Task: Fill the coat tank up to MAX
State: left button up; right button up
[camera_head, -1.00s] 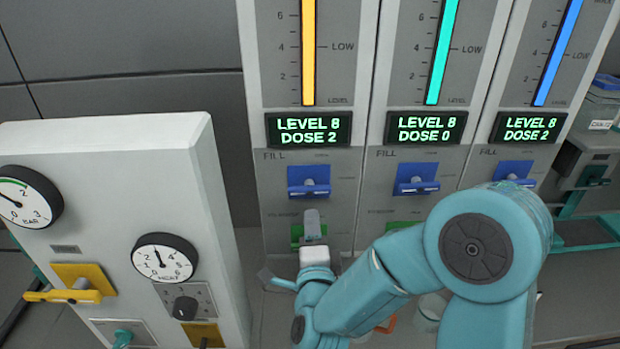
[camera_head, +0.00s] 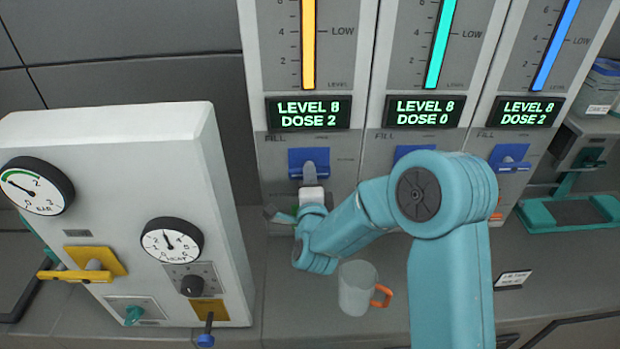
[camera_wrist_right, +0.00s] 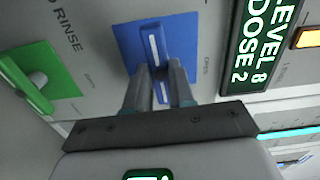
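Three tank panels stand side by side. The left one has an orange level bar (camera_head: 308,45) and a display (camera_head: 308,112) reading LEVEL 8, DOSE 2. Its blue fill lever (camera_head: 319,157) is below the display; it also shows in the right wrist view (camera_wrist_right: 126,42). My right gripper (camera_head: 309,172) is in front of this lever. In the right wrist view its two fingers (camera_wrist_right: 159,68) stand apart, with the lever's blue surface between them; contact is unclear. No tank name is readable as coat. My left gripper is out of view.
A green rinse lever (camera_wrist_right: 28,82) is beside the blue one. A clear mug (camera_head: 357,288) with an orange handle stands on the counter below my right arm. A white gauge box (camera_head: 110,165) is at the left. More blue levers (camera_head: 510,157) are to the right.

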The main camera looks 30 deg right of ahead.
jog(key=shift+f+n+b, duration=0.15)
jog(key=shift+n+b, duration=0.65)
jog(key=shift+b, duration=0.75)
jog(key=shift+f+n+b, duration=0.15)
jog(key=shift+n+b, duration=0.65)
jog(key=shift+b, duration=0.7)
grip_shut()
jog(key=shift+r+n+b, duration=0.35)
jog(key=shift+n+b, duration=0.15)
jog(key=shift+n, duration=0.6)
jog(key=o, duration=0.9)
grip_release()
jog(key=shift+c, duration=0.2)
